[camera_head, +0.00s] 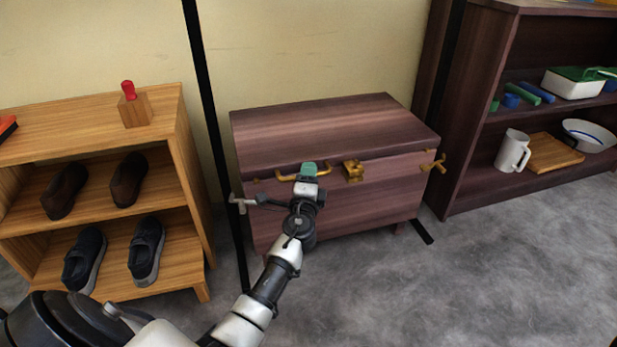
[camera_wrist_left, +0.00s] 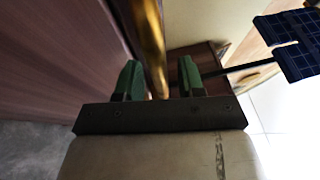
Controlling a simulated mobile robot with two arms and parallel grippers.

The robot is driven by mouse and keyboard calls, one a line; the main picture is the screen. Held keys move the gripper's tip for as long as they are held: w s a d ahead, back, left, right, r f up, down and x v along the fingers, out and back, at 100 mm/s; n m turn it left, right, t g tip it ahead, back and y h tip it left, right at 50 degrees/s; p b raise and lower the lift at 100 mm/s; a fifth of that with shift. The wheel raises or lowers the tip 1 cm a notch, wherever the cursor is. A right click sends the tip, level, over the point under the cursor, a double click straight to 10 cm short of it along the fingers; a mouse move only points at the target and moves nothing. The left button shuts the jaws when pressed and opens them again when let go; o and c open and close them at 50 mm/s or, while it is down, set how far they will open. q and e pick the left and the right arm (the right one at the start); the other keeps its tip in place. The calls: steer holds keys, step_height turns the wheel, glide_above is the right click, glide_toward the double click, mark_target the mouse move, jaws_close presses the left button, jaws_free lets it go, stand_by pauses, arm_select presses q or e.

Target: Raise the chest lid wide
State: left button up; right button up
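The dark wooden chest (camera_head: 330,190) stands against the wall with its lid (camera_head: 330,130) down. A curved brass handle (camera_head: 288,176) is on the left part of its front, and a brass latch (camera_head: 354,170) is at the middle. My left gripper (camera_head: 308,170) is at the right end of the curved handle and hides part of it. In the left wrist view, the green fingers (camera_wrist_left: 158,82) are apart, with the brass bar (camera_wrist_left: 150,40) running between them; contact is not clear. My right gripper is not in view.
A wooden shoe rack (camera_head: 190,180) with several shoes and a red-topped block (camera_head: 134,105) stands at the left. A dark shelf (camera_head: 470,150) with a mug (camera_head: 512,151) stands at the right. The grey floor before the chest is clear at right.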

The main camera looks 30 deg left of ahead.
arm_select(q)
steer(key=shift+w, duration=0.1)
jaws_close()
steer(key=shift+r, duration=0.15)
